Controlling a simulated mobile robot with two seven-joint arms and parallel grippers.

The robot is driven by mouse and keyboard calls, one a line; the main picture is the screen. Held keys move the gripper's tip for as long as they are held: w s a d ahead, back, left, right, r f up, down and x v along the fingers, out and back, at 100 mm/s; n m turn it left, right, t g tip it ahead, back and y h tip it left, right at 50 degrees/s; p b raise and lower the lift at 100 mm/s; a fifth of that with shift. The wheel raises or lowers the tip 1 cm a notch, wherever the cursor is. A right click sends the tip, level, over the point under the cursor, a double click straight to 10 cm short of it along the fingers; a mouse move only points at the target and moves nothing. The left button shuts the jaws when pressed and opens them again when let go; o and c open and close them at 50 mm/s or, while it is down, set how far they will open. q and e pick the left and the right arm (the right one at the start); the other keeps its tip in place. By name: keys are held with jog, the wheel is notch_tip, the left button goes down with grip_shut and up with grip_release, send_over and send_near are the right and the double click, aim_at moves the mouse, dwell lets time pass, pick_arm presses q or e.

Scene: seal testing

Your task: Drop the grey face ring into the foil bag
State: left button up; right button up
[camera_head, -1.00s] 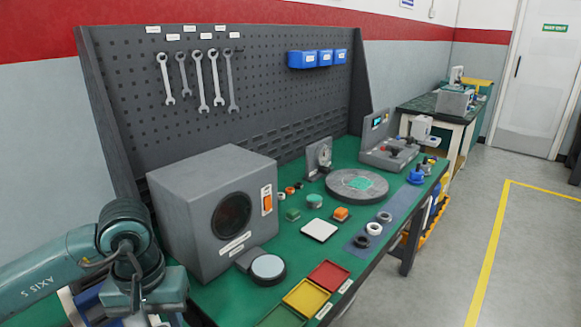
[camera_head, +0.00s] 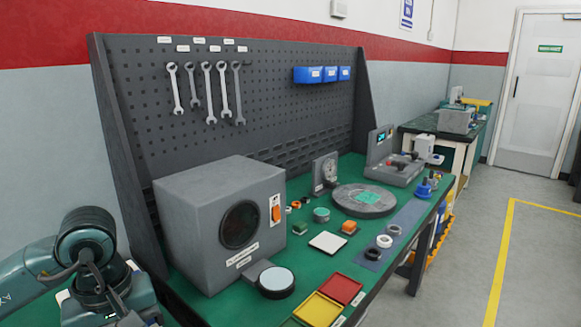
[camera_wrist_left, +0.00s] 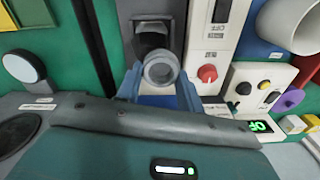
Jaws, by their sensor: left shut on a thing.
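Another grey ring (camera_head: 394,230) lies on the bench mat with a white ring (camera_head: 384,241) and a black ring (camera_head: 373,254). I cannot make out the foil bag. My right gripper is not in view.
A large grey box (camera_head: 220,222) with a round dark window stands on the green bench, before the pegboard (camera_head: 140,110). Red (camera_head: 341,289) and yellow (camera_head: 318,309) trays lie at the front edge. In the wrist view, a red knob (camera_wrist_left: 207,74) is right of the ring.

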pick_arm(q)
jog(key=shift+f, duration=0.1)
jog(key=o, duration=1.1)
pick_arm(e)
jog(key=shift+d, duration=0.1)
pick_arm(q)
notch_tip(320, 180, up, 13)
jog(key=shift+r+p, duration=0.1)
jog(key=shift+p, duration=1)
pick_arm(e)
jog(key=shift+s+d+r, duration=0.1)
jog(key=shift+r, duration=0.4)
